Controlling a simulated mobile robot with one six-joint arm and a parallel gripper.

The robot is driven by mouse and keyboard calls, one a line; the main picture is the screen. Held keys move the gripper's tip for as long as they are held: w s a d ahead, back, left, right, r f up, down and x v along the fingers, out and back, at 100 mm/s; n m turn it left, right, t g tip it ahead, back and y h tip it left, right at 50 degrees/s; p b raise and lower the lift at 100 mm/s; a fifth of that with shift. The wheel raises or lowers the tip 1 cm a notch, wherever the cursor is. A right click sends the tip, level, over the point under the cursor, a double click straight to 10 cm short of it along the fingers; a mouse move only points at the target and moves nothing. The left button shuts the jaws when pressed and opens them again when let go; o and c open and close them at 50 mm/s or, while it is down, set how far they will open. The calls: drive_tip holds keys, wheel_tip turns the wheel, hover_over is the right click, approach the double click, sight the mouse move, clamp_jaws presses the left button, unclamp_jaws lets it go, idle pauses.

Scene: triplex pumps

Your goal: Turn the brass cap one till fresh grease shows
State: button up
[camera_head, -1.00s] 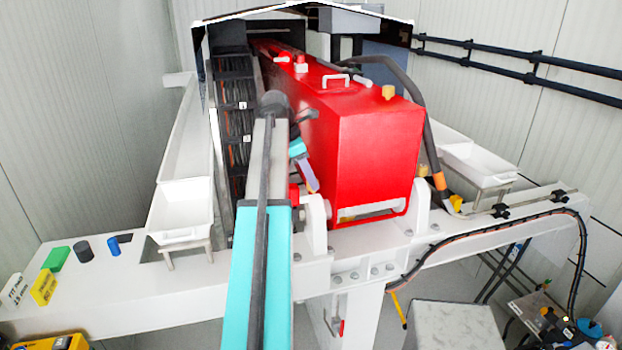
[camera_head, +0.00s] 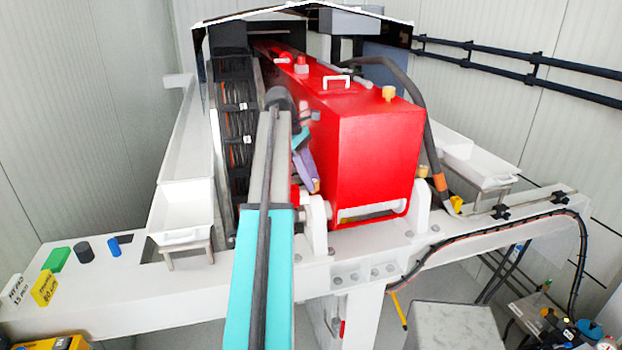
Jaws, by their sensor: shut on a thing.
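My gripper (camera_head: 312,184), at the teal and purple end of my wrist, points down beside the left face of the red box (camera_head: 375,150). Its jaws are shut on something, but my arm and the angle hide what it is. A brass-coloured cap (camera_head: 388,92) stands on the near top edge of the red box, apart from my gripper. Another small brass-coloured piece (camera_head: 422,171) shows right of the box, by the white bracket. I cannot tell which piece is cap one. No grease can be made out.
The white beam (camera_head: 120,295) carries a green block (camera_head: 56,259), a black knob (camera_head: 84,251) and a blue cylinder (camera_head: 113,245) at left. A white tray (camera_head: 180,236) stands left of my arm. A dark hose (camera_head: 432,130) curves down right of the box.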

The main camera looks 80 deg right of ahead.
drive_tip(key=shift+f, duration=0.1)
drive_tip(key=o, duration=1)
drive_tip(key=shift+o, duration=0.2)
drive_tip(key=shift+n, duration=0.4)
